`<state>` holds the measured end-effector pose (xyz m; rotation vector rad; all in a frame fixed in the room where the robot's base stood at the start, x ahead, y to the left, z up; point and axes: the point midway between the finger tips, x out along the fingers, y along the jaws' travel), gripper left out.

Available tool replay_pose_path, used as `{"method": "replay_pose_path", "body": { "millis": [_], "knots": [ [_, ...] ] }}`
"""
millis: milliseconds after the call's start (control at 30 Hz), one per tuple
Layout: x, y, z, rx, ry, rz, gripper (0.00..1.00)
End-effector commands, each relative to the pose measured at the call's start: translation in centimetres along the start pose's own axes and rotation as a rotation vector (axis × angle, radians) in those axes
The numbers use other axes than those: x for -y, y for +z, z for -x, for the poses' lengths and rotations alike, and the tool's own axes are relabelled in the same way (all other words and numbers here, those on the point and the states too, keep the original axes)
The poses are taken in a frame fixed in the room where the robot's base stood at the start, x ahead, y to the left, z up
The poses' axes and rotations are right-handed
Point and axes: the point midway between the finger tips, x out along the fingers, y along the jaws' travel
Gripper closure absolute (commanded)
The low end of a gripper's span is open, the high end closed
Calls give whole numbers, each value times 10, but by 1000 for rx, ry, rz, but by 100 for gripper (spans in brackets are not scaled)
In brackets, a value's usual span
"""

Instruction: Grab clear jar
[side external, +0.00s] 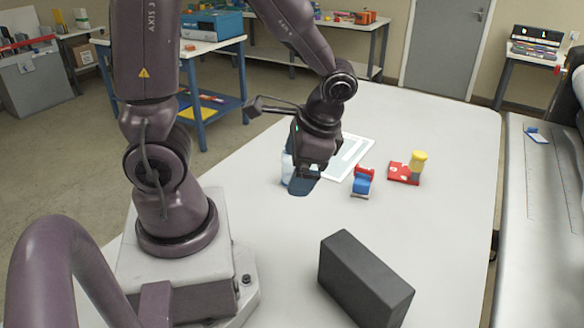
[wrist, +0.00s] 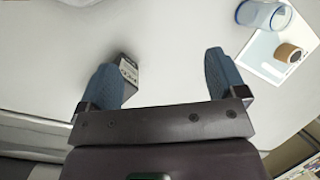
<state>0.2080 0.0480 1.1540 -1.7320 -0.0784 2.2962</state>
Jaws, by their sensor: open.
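The clear jar (wrist: 264,14) has a blue rim and is in the upper right corner of the wrist view, cut by the frame edge. In the side view the clear jar (side external: 287,170) is largely hidden behind my gripper (side external: 304,184). My gripper also shows in the wrist view (wrist: 163,72), with its two blue fingers wide apart and no jar between them. The jar lies outside the fingers, beyond the right one in the wrist view.
A white-bordered sheet (side external: 349,157) lies behind the gripper. A red and blue item (side external: 362,182), a red piece (side external: 403,173) and a yellow-topped item (side external: 418,161) stand to the right. A dark block (side external: 365,280) is at the front. The table's right side is clear.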

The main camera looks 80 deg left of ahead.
Motion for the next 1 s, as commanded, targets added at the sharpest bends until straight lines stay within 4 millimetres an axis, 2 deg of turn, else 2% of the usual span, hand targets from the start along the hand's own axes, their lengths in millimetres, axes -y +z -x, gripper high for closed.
{"method": "replay_pose_path", "body": {
  "millis": [33, 200, 367, 600, 733, 867, 1000],
  "knots": [
    [5, 0, -18, 93, -41, -35, 10],
    [30, 5, -64, 351, -199, -163, 10],
    [58, 10, -104, 579, -370, -315, 10],
    [103, 11, -155, 864, -664, -617, 10],
    [125, 2, -180, 956, -831, -808, 10],
    [140, -16, -201, 978, -998, -998, 10],
    [148, -42, -205, 913, -1135, -1101, 10]
  ]
}}
